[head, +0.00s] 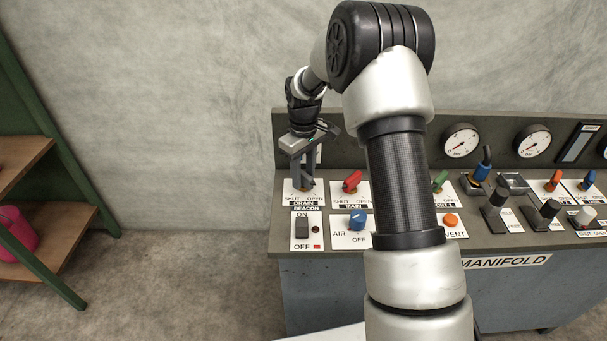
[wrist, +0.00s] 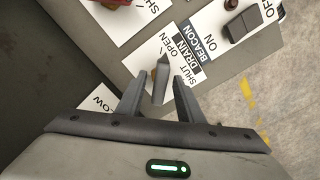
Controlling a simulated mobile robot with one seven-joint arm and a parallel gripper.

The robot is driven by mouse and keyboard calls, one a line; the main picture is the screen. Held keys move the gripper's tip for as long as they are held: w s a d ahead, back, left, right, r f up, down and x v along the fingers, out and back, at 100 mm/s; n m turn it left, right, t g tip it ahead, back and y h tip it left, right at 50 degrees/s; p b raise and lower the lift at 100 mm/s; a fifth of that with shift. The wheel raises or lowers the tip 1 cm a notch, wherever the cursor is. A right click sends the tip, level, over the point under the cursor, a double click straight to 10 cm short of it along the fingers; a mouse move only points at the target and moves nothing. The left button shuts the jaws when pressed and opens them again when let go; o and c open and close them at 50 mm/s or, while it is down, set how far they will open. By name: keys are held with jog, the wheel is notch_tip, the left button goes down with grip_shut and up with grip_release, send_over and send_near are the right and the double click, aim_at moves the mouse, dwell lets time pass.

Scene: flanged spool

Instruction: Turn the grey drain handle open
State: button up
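The grey drain handle (wrist: 161,84) stands on a white plate marked SHUT, OPEN and DRAIN (wrist: 140,62). In the wrist view my gripper (wrist: 159,76) is open, with one finger on each side of the handle. Gaps show between the handle and both fingers, so it is not clamped. In the head view my gripper (head: 304,172) is over the drain plate at the panel's left end and hides most of the handle. I cannot tell exactly which mark the handle points to.
The BEACON switch (head: 302,228) is just in front of the drain plate. A red handle (head: 352,181) marked MAIN stands to the right, with a blue AIR knob (head: 357,219) before it. Gauges (head: 460,140) line the back panel. A shelf (head: 40,215) stands far left.

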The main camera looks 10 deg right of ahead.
aim_at(303, 173)
jog(key=shift+r, duration=0.1)
notch_tip(303, 173, up, 17)
jog(key=p, duration=0.1)
jog(key=shift+r, duration=0.15)
dwell(0.3)
